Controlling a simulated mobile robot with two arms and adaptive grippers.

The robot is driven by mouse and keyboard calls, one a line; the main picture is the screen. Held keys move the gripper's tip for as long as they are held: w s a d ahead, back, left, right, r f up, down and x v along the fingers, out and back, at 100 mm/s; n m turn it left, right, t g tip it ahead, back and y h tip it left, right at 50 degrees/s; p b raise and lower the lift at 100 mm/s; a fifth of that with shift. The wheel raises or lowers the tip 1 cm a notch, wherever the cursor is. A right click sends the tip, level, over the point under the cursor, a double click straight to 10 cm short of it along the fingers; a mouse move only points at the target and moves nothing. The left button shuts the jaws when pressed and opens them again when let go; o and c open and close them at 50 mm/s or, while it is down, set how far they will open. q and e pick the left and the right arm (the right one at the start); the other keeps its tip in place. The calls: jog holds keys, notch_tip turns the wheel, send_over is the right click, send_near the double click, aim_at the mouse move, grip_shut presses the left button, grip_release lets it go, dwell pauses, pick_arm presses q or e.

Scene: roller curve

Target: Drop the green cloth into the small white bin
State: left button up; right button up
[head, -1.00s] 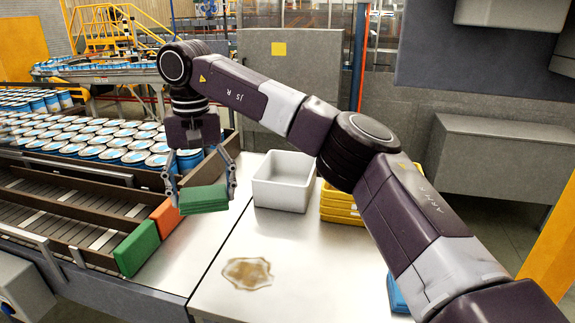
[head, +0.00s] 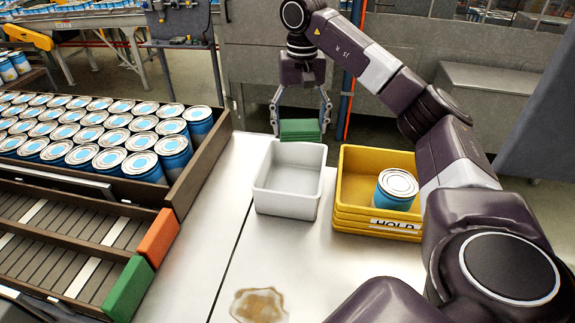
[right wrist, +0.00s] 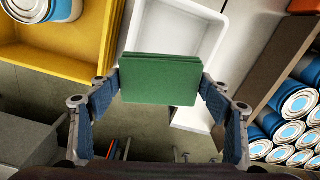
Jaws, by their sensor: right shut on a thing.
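The folded green cloth (head: 300,130) is held in my right gripper (head: 301,122), whose fingers are shut on its two sides. It also shows in the right wrist view (right wrist: 160,78), between the blue finger pads of the right gripper (right wrist: 160,85). The small white bin (head: 287,205) stands on the pale table (head: 215,285). In the head view the cloth appears at the bin's far rim, raised above it. In the right wrist view the white bin (right wrist: 205,18) lies partly behind the cloth. The bin looks empty. My left gripper is not in view.
A yellow tray stack (head: 352,216) labelled HOLD, with one can (head: 396,189) inside, stands right of the bin. Rows of blue and white cans (head: 110,137) fill the conveyor at left, with orange (head: 158,235) and green (head: 129,289) end blocks. A brown stain (head: 258,305) marks the table.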

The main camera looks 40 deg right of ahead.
jog(key=shift+s+a+f, duration=0.1)
jog(key=shift+s+f, duration=0.05)
jog(key=shift+f, duration=0.35)
jog(key=shift+s+a+f, duration=0.1)
jog(key=shift+s+f, duration=0.05)
jog(key=shift+f, duration=0.35)
jog(key=shift+w+d+f, duration=0.15)
jog(key=shift+d+f, duration=0.05)
jog(key=shift+f, duration=1.5)
jog(key=o, duration=0.8)
jog(key=shift+w, duration=0.1)
jog(key=o, duration=0.4)
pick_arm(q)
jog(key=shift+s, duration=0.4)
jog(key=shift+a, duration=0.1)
